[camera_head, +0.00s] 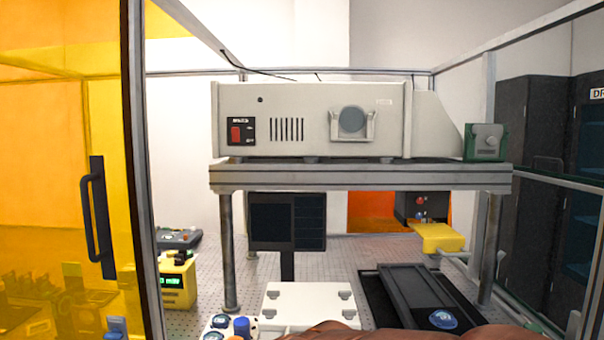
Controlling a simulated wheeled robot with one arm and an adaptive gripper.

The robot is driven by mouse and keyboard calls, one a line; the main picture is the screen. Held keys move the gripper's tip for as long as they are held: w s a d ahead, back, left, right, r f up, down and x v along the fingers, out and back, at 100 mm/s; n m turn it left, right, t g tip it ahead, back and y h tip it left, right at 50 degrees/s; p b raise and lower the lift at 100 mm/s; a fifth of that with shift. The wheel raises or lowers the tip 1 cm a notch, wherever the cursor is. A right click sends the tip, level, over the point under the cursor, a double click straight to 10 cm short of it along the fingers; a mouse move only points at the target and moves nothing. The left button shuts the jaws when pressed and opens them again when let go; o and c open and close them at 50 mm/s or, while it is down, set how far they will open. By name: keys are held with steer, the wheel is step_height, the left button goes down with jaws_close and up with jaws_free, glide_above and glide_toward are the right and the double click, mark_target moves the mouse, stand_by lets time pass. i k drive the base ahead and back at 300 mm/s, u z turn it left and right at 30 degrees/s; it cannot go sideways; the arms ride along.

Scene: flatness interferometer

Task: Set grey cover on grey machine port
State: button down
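The grey machine (285,98) is a long light-grey box on a raised shelf, in the middle of the head view. On its front face, right of centre, is the machine port (351,120), a round blue-grey disc shape framed by a light-grey bracket. I cannot tell whether this disc is the bare port or a cover seated on it. No separate grey cover can be made out elsewhere.
The machine stands on a shelf (360,178) with metal posts. Below are a dark monitor (287,222), a white plate (310,302), a black tray (375,285) and a yellow piece (437,237). A yellow panel door with a black handle (97,218) stands at left; dark cabinets (530,180) stand right.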

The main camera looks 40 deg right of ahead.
mark_target(488, 138)
steer(key=z, duration=3.65)
steer(key=i, duration=0.85)
steer(key=u, duration=2.05)
